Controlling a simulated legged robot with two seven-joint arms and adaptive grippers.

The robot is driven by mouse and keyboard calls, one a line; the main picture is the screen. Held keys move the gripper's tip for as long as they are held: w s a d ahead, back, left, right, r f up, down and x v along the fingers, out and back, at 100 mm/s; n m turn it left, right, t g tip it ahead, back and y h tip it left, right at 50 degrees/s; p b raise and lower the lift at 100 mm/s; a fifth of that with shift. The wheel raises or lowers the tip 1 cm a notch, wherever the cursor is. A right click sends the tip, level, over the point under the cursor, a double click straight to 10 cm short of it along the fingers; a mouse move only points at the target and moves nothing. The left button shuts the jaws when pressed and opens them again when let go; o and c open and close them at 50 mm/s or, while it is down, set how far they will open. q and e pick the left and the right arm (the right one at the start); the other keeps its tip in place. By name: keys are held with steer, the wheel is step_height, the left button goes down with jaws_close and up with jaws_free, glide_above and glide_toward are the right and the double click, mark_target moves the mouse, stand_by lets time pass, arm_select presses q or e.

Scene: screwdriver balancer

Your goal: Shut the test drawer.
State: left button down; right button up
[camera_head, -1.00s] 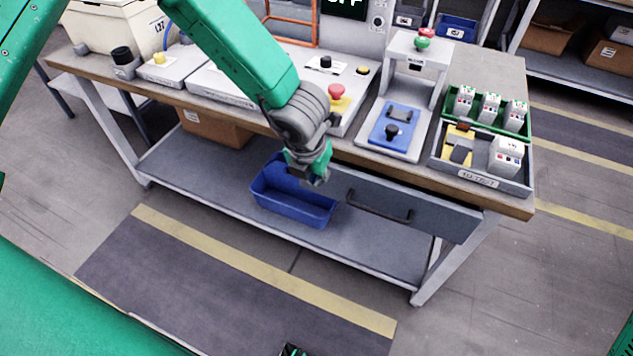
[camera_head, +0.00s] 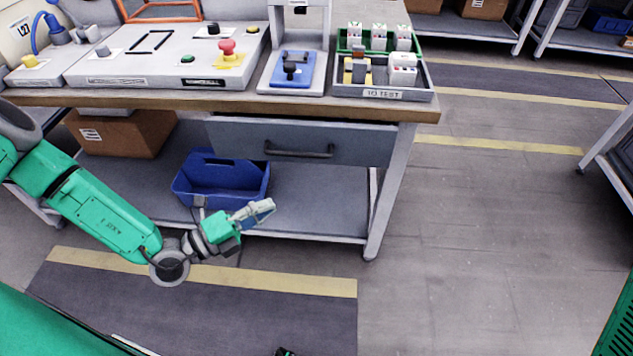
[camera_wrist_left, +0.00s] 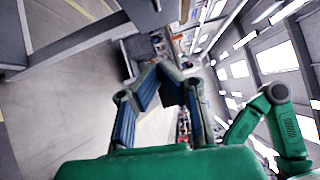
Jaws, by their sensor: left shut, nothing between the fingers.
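The test drawer (camera_head: 235,135) is the grey front under the right part of the bench, with a dark bar handle (camera_head: 298,153). Its front shows close beneath the bench's wooden edge, and no drawer interior is visible. The head view does not show clearly whether a gap is left behind the front. My left gripper (camera_head: 262,211) is in front of the bench, lower than the handle and to its left in the picture, apart from the drawer. Its fingers are shut and empty; they also show in the left wrist view (camera_wrist_left: 160,75). My right gripper is out of view.
A blue bin (camera_head: 222,182) stands on the lower shelf (camera_head: 320,213) behind my left gripper. A cardboard box (camera_head: 125,135) is farther left. The benchtop holds a press (camera_head: 292,75) and a tray (camera_head: 384,94) of parts. The floor right of the bench is clear.

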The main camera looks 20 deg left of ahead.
mark_target(302, 145)
arm_select(q)
steer(key=w+d+r+n+t+y+b, duration=0.1)
steer(key=w+b, duration=0.1)
steer(key=w, duration=1)
steer(key=shift+r, duration=0.25)
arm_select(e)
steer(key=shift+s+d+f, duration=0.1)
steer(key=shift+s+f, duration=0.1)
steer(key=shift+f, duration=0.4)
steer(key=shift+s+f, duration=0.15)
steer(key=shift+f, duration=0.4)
arm_select(q)
steer(key=shift+d, duration=0.2)
steer(key=w, duration=0.1)
steer(key=w+b, duration=0.1)
steer(key=w, duration=0.1)
steer(key=w+b, duration=0.1)
steer(key=shift+w+a+f, duration=0.1)
steer(key=shift+w+a, duration=0.05)
steer(key=shift+a, duration=0.25)
steer(key=shift+w+a, duration=0.15)
steer(key=shift+w, duration=0.1)
steer(key=shift+a+r+t, duration=0.1)
steer(key=shift+r+t, duration=0.15)
steer(key=shift+t, duration=0.05)
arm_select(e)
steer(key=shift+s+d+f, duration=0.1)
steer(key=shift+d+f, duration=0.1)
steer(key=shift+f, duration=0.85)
